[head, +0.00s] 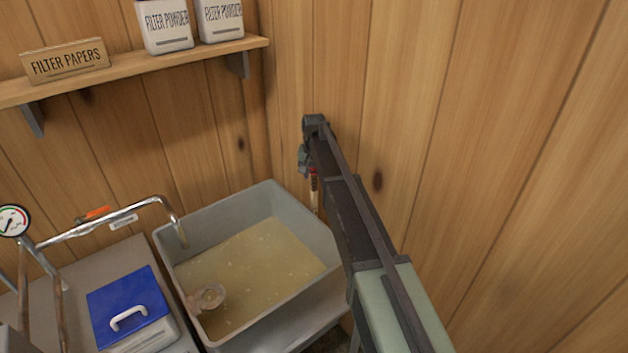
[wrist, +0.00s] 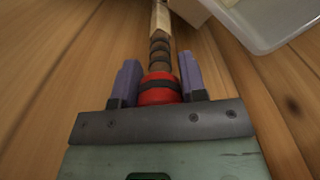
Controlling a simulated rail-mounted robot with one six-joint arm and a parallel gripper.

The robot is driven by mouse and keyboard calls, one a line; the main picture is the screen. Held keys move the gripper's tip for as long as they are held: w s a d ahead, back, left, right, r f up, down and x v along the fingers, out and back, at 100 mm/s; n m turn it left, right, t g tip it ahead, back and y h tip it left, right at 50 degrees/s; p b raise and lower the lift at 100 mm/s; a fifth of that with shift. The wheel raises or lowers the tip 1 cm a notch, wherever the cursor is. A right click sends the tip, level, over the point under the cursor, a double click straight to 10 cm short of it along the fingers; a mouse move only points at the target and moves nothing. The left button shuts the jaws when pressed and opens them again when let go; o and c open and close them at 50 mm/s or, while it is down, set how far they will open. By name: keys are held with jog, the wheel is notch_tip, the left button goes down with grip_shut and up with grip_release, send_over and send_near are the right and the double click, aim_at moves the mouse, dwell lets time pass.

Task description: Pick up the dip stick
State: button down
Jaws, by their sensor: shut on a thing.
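The dip stick (wrist: 158,50) is a pale wooden stick with dark bands and a red end crossed by a dark ring. In the wrist view my gripper (wrist: 159,78) has its two purple fingers on either side of the red end, shut on it, and the wood runs away from me past the fingers. In the head view the dip stick (head: 314,188) shows as a narrow red and pale strip beside my dark arm, between the grey basin and the right wall. Its lower end is hidden there.
The grey basin (head: 327,240) holds cloudy amber liquid and a small round cup (head: 210,297). A metal spout (head: 160,200) reaches over its left rim. A blue-lidded box (head: 128,308) stands at the left. A shelf (head: 130,72) with filter supplies is above. Plank walls close the corner.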

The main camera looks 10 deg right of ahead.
notch_tip(320, 180, up, 19)
jog(key=p, duration=1.8)
jog(key=shift+r, duration=0.15)
